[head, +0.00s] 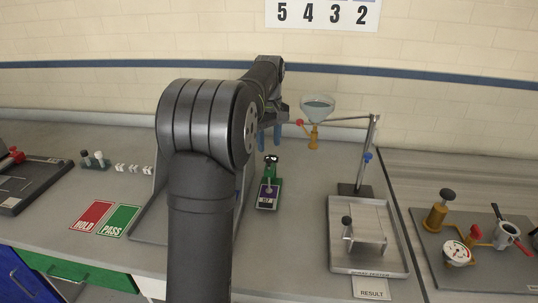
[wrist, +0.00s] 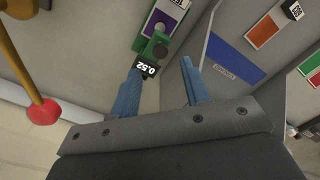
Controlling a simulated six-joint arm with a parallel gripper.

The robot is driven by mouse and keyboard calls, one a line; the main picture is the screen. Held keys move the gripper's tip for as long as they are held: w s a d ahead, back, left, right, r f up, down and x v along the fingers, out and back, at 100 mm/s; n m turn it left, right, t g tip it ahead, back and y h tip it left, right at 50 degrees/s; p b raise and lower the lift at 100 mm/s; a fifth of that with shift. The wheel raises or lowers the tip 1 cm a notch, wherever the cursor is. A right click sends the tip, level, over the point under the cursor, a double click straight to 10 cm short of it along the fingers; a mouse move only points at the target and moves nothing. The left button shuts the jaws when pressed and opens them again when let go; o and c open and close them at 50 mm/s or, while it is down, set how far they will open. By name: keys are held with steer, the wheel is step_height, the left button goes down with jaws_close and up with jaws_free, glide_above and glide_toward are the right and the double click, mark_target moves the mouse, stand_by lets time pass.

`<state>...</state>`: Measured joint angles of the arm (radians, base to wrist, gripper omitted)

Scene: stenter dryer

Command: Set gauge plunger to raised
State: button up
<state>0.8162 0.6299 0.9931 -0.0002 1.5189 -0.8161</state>
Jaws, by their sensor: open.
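The gauge (head: 268,190) is a small green stand on the bench with a purple patch and a pale label. Its dark round top (head: 271,159) faces the wall. In the wrist view the green gauge (wrist: 146,36) shows a display (wrist: 148,70) reading 0.52 and a dark round knob (wrist: 160,51). I cannot tell the plunger's height. My gripper (head: 270,136) hangs just beyond the gauge, towards the wall. In the wrist view my gripper (wrist: 161,66) is open, with blue fingers apart. The display end lies near the left fingertip; nothing is clearly held.
A funnel (head: 318,106) on a stand with a red-tipped arm (wrist: 44,112) stands to the right of the gauge. A grey tray (head: 340,262) holds a small platform. Red HOLD (head: 90,215) and green PASS (head: 118,220) cards lie left.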

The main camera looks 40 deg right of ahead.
mark_target(269, 159)
step_height(269, 159, down, 5)
steer(key=shift+f, duration=0.1)
stand_by(0.3)
